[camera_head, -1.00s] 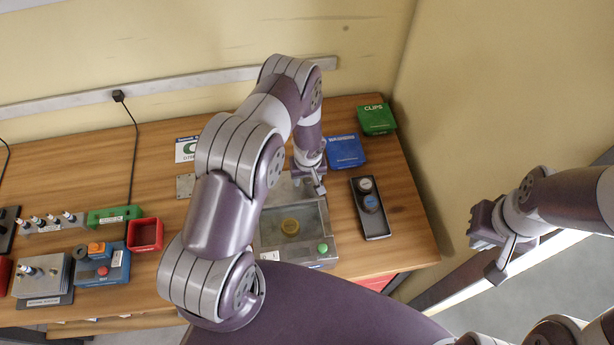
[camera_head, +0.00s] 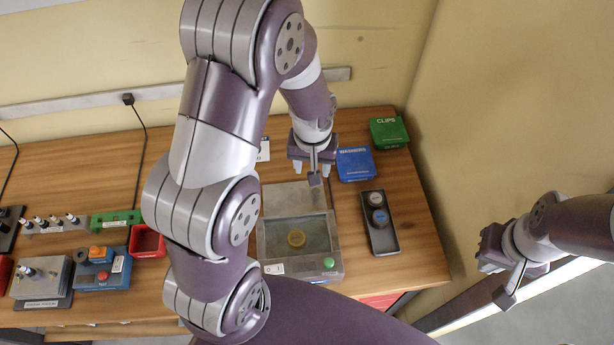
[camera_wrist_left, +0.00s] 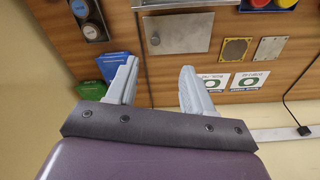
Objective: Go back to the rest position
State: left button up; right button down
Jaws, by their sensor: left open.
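My left gripper (camera_head: 312,168) hangs above the back of the wooden bench, behind the grey fixture (camera_head: 265,240). Its fingers are apart with nothing between them; they also show in the left wrist view (camera_wrist_left: 158,75). My left arm covers part of the bench in the head view. My right gripper (camera_head: 490,255) is off the bench at the right, near the wall; its fingers do not show clearly.
The blue washers box (camera_head: 355,165) and green clips box (camera_head: 388,132) sit right of my left gripper. A dark tray (camera_head: 383,245) holds two round capped pieces. A red bin (camera_head: 147,243) and blue test box (camera_head: 103,272) stand left. A wall closes the right side.

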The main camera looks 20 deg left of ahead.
pick_arm(q)
jog(key=s+d+r+m, duration=0.1)
jog(key=s+r+m, duration=0.15)
jog(key=s, duration=0.35)
jog(key=s+r+m, duration=0.1)
jog(key=s+r, duration=0.3)
jog(key=s, duration=0.1)
notch_tip(320, 180, down, 9)
jog(key=b, duration=0.8)
jog(key=shift+w+d+b, duration=0.15)
jog(key=shift+w+b, duration=0.15)
pick_arm(e)
notch_tip(320, 180, down, 8)
jog(key=shift+s+f, duration=0.25)
jog(key=shift+s, duration=0.15)
pick_arm(q)
jog(key=shift+w, duration=0.1)
pick_arm(e)
jog(key=shift+w, duration=0.1)
